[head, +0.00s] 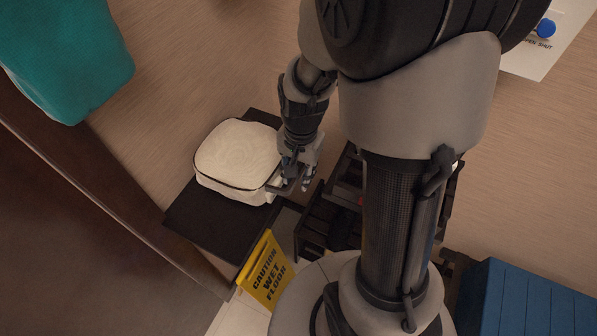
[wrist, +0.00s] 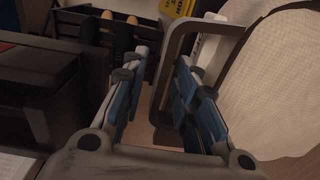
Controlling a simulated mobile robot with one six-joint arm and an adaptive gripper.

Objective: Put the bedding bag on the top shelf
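The cream-white bedding bag (head: 238,155), with dark piping, lies on a dark flat surface (head: 205,225) in the head view. Its pale fabric fills the right side of the wrist view (wrist: 275,85). A dark grey loop handle (wrist: 165,80) stands out from its side. My gripper (head: 298,182) is at the bag's right side in the head view. In the wrist view my gripper (wrist: 160,65) is open, with one bar of the handle between its blue-padded fingers. I cannot tell whether either finger touches the handle. I cannot make out which surface is the top shelf.
A yellow wet-floor sign (head: 265,272) stands in front of the dark surface. Dark slatted furniture (head: 325,225) is right of my gripper. A blue box-like object (head: 525,300) is at lower right, and a teal item (head: 65,55) is at upper left.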

